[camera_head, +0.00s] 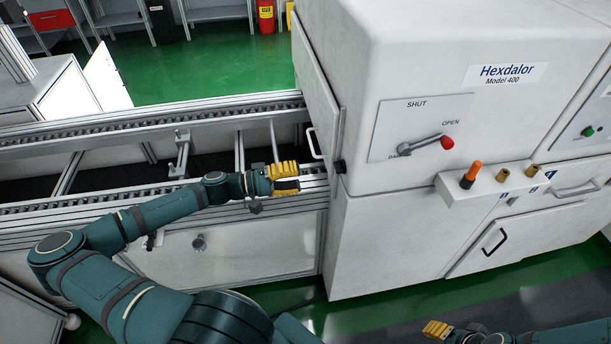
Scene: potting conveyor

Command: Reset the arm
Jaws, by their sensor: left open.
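My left arm (160,213) comes in from the lower left and reaches out over the near rail of the conveyor. My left gripper (290,178) has yellow fingers that stand apart, with nothing seen between them. It is just left of the white machine's front corner, close to the door handle. My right gripper (437,329) shows only in part at the bottom edge, in front of the machine and low down. Its yellow fingertips show, but I cannot tell how far apart they are.
The conveyor (120,124) runs from the left into the white Hexdalor machine (400,235). The machine has a red-knobbed lever (446,143) and a ledge with an orange-capped piece (471,174). Green floor (210,66) lies open behind, with a red extinguisher (265,16).

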